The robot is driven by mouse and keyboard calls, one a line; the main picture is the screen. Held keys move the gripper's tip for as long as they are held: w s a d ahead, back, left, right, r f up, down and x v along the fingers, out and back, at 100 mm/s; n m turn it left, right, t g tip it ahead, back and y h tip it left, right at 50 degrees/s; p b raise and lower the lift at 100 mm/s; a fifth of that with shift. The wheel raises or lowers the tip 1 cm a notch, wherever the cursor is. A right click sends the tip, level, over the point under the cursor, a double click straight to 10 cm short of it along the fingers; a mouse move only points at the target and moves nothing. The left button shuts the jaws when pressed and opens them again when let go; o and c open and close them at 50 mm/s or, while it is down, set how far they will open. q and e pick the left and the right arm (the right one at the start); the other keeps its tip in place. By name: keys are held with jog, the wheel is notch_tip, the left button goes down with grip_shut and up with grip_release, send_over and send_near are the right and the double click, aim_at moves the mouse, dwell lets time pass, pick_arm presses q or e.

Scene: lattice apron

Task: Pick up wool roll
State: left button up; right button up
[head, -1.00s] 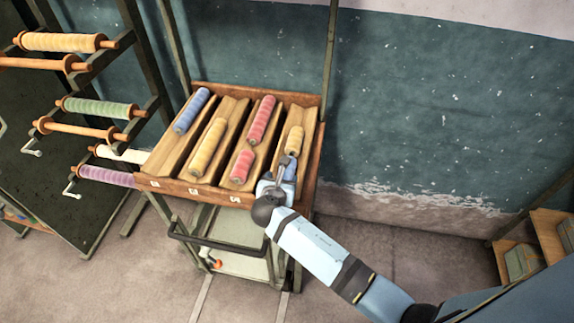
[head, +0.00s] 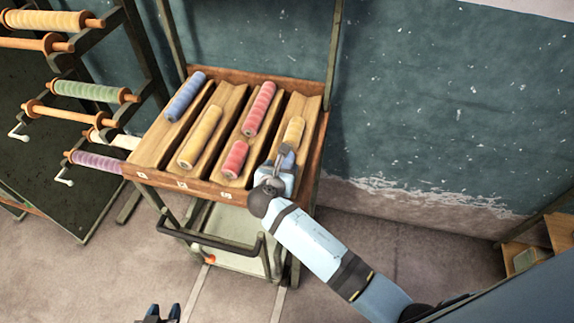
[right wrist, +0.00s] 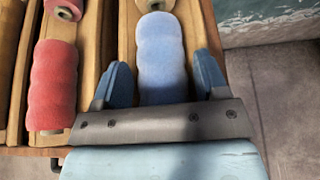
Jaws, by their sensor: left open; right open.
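Wool rolls lie in the slots of a wooden tray (head: 246,196). A blue roll (head: 185,96) is in the left slot, a yellow roll (head: 200,137) in the second, two red rolls (head: 259,108) (head: 235,159) in the third, and a pale yellow roll (head: 293,131) in the right slot. My right gripper (head: 286,158) is open over the front of the right slot. In the right wrist view, a light blue roll (right wrist: 160,60) lies between its open fingers (right wrist: 160,84); my gripper mostly hides it in the head view. My left gripper (head: 163,313) is open and empty at the bottom edge.
The tray tops a metal cart with a dark handle (head: 208,240). A rack (head: 98,92) with several coloured rolls stands at the left. A teal wall (head: 430,110) is close behind. Wooden shelving (head: 540,245) stands at the far right. Open floor lies in front.

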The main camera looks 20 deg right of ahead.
jog(key=shift+w+d+f, duration=0.1)
jog(key=shift+w+d, duration=0.05)
jog(key=shift+s, duration=0.2)
jog(key=shift+c, duration=1)
jog(key=c, duration=0.5)
jog(key=shift+c, duration=0.2)
